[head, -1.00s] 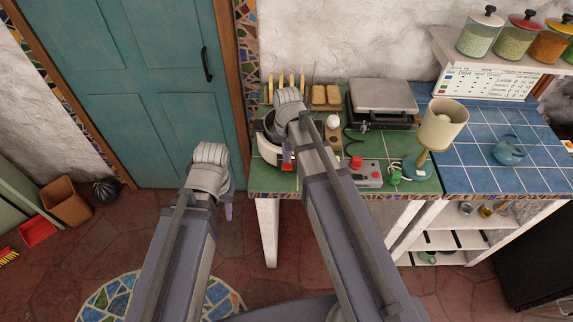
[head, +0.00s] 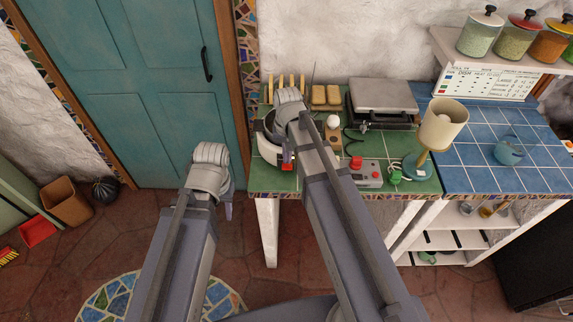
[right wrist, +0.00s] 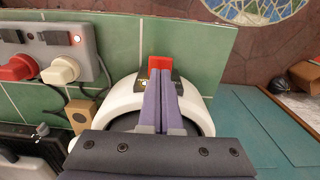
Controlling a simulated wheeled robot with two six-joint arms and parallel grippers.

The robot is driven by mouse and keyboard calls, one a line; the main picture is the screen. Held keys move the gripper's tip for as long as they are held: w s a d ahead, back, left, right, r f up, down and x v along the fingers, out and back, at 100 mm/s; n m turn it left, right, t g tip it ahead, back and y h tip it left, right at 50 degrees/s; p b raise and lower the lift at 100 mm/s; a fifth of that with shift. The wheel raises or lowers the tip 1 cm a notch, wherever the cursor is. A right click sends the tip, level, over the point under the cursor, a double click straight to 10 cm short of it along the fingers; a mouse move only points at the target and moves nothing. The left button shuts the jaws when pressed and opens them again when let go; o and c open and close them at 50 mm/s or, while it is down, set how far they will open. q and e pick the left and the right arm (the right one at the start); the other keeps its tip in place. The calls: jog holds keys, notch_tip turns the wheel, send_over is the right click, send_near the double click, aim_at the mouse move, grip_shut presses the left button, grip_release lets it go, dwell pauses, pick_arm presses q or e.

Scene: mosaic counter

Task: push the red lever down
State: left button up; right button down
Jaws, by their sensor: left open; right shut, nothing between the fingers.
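The red lever (right wrist: 160,65) sits on the front of a round white cooker (right wrist: 125,97) on the green-tiled counter. In the head view the lever (head: 287,167) shows as a small red patch beside my right arm, which hides much of the cooker. My right gripper (right wrist: 160,78) is shut and empty. Its fingertips are right at the lever and overlap its lower part in the right wrist view; I cannot tell whether they touch it. My left gripper (head: 229,208) is open and empty, in front of the door and left of the counter.
A teal door (head: 150,100) is at the left.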

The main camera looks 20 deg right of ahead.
jog(key=shift+f, duration=0.3)
jog(key=shift+f+b, duration=1.3)
jog(key=shift+b, duration=0.25)
jog(key=shift+r, duration=0.1)
notch_tip(320, 180, up, 7)
jog(key=p, duration=0.7)
